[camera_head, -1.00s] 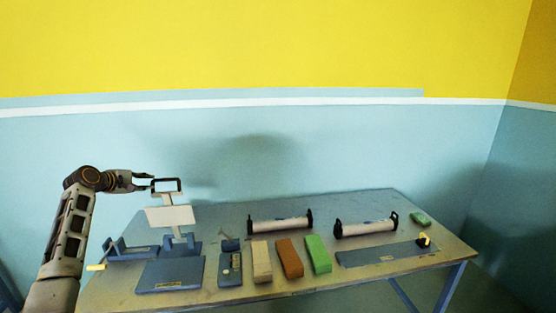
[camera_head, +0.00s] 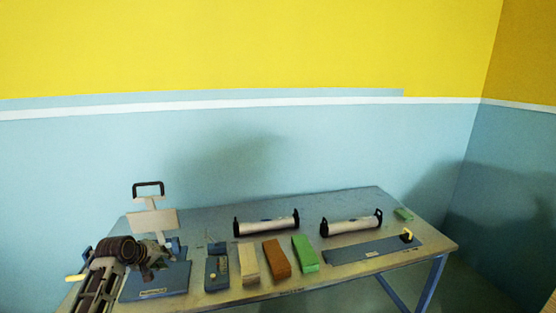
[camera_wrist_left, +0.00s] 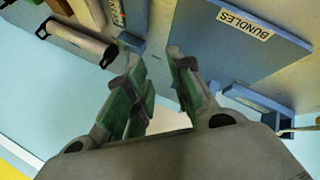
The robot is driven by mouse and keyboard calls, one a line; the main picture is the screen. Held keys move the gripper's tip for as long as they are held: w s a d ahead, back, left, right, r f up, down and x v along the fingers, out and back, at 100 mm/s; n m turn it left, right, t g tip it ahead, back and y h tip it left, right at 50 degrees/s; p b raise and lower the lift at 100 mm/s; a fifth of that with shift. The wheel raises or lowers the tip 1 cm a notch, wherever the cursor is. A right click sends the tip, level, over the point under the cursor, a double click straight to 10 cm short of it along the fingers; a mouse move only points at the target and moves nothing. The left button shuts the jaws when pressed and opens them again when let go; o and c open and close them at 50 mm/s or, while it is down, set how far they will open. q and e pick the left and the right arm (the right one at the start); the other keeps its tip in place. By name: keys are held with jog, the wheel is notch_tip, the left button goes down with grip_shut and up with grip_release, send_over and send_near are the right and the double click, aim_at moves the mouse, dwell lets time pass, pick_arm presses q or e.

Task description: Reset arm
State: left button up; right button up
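My left gripper (camera_head: 160,252) is low at the left of the table in the head view, partly hidden behind its own arm. In the left wrist view its two green-padded fingers (camera_wrist_left: 158,75) stand apart with nothing held between them. A pale stand with a white panel (camera_head: 152,221) and a black handle (camera_head: 149,186) on top rises behind the gripper, apart from the handle. A blue plate (camera_head: 157,281) lies beside the gripper; its label reads BUNDLES in the wrist view (camera_wrist_left: 270,45). My right gripper is not in view.
On the table (camera_head: 330,200) are two pale rolls with black end brackets (camera_head: 266,224) (camera_head: 351,225), a blue device (camera_head: 217,270), tan (camera_head: 248,263), brown (camera_head: 277,258) and green (camera_head: 305,254) blocks, and a long blue plate (camera_head: 372,250).

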pick_arm(q)
jog(key=s+d+f+m+g, duration=0.1)
jog(key=s+d+f+m, duration=0.3)
jog(key=s, duration=0.4)
jog(key=s+d+f+m+g+y, duration=0.1)
jog(key=s+d+f, duration=0.2)
jog(key=s+d, duration=0.35)
jog(key=s+d+f+m+g, duration=0.1)
jog(key=s+d+f+m, duration=0.25)
jog(key=s, duration=0.55)
jog(key=s+d+r+m+g, duration=0.1)
jog(key=s+d, duration=0.1)
jog(key=s, duration=0.4)
jog(key=s+d+r+m, duration=0.1)
jog(key=s+d+m, duration=0.1)
jog(key=s, duration=0.5)
notch_tip(320, 180, down, 33)
jog(key=s+g, duration=0.2)
jog(key=s+a+f, duration=0.2)
jog(key=s+f, duration=0.8)
jog(key=s, duration=0.1)
jog(key=s+a+f+g, duration=0.1)
jog(key=s+a+f, duration=0.1)
jog(key=s+f, duration=0.8)
jog(key=shift+s+a+f+y, duration=0.2)
jog(key=shift+s+a+y, duration=0.15)
jog(key=shift+s, duration=0.4)
